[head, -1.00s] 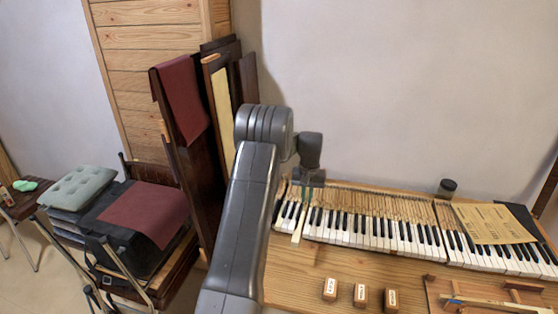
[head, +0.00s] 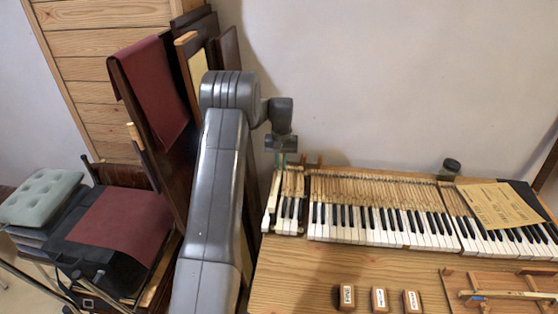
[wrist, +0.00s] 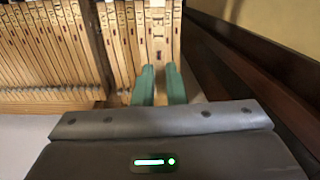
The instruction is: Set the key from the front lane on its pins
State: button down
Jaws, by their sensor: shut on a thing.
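My gripper (head: 281,160) is at the left end of the keyboard, above the back part of the keys. It is shut on a long wooden key with a white front (head: 270,208), which slants toward the table's front left. In the wrist view, the green fingers (wrist: 160,86) close around the pale wooden key (wrist: 158,50), beside other key sticks. The keyboard (head: 375,222) shows white and black fronts with bare wooden sticks behind. A dark gap (head: 305,203) separates a short left group of keys from the rest. The pins under the held key are hidden.
Three small labelled wooden blocks, including the left one (head: 346,297), stand on the table (head: 290,280) in front. A wooden tray (head: 510,283) is at the right. A dark jar (head: 451,168) and paper sheet (head: 498,206) are at the back right. A dark wooden edge (wrist: 245,60) borders the keys.

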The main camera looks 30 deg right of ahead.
jog(key=shift+f+b, duration=1.8)
jog(key=shift+f, duration=1.8)
jog(key=shift+b, duration=0.5)
jog(key=shift+f+b, duration=0.45)
jog(key=shift+f, duration=0.15)
jog(key=c, duration=1.8)
grip_release()
jog(key=shift+r, duration=0.15)
jog(key=shift+r+p, duration=0.55)
jog(key=shift+r, duration=0.4)
jog(key=shift+o, duration=0.3)
